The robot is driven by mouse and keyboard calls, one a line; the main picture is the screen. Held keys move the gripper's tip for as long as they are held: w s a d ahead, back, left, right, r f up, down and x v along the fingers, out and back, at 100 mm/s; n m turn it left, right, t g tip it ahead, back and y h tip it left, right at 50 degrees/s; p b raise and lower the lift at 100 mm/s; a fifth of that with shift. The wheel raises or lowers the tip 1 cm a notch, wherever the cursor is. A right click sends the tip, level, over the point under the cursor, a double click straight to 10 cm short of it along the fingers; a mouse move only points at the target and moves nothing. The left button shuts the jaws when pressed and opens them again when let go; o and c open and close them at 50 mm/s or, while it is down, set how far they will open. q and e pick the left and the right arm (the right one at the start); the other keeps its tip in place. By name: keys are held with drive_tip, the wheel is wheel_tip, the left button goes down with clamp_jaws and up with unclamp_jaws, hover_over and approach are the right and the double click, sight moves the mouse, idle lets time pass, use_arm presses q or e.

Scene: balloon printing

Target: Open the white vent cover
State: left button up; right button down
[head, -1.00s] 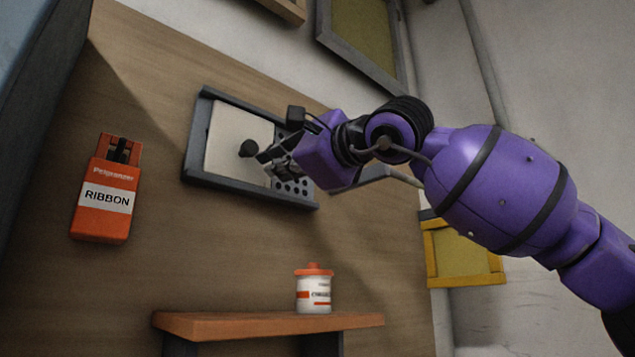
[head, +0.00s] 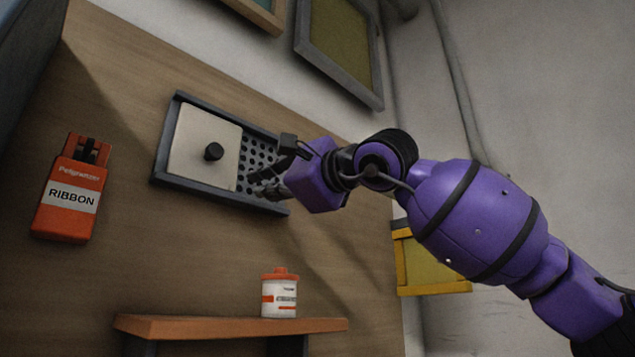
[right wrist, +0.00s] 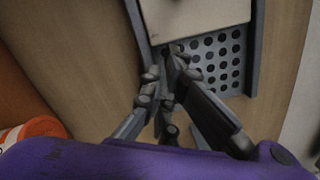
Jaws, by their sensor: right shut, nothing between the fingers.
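The white vent cover (head: 190,150) is a flat off-white panel with a black round knob (head: 214,152). It sits at the left side of a dark frame (head: 165,135) on the wooden wall, and the perforated grille (head: 258,152) shows uncovered to its right. My right gripper (head: 257,182) is shut and empty in front of the grille, to the right of the knob and apart from it. In the right wrist view the shut fingers (right wrist: 174,52) overlap the grille (right wrist: 220,60), just below the edge of the cover (right wrist: 190,15). My left gripper is not in view.
An orange ribbon box (head: 70,190) hangs on the wall at left. An orange-lidded white jar (head: 280,296) stands on a wooden shelf (head: 225,326) below the vent. Picture frames (head: 342,45) hang above. The wall between vent and shelf is clear.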

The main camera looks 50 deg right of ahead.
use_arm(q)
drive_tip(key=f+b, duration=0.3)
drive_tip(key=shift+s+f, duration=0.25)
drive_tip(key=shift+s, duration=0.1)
use_arm(e)
drive_tip(key=s+a, duration=0.1)
drive_tip(key=s, duration=0.8)
drive_tip(key=shift+s+f, duration=0.15)
drive_tip(key=shift+f, duration=0.15)
